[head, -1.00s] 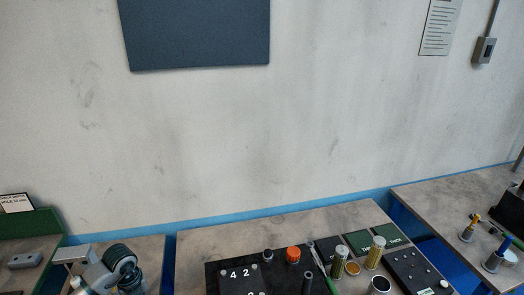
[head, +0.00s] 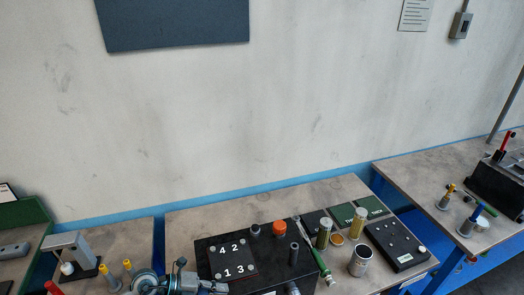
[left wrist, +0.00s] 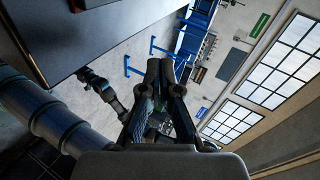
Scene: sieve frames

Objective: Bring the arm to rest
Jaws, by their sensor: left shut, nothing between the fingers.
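My left gripper (head: 218,288) shows at the bottom edge of the head view, in front of the black block with the numbered plate. Most of its arm is cut off by the frame. In the left wrist view the two dark fingers of my left gripper (left wrist: 160,68) lie together with nothing between them. They point away from the bench, toward open room. My right gripper is not recognisable in either view.
The middle bench (head: 185,222) carries a black block with a numbered plate (head: 233,262), an orange cap (head: 280,228), brass cylinders, a metal cup (head: 360,262) and a black panel (head: 396,246). Side benches stand left and right. The wall (head: 250,130) is behind.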

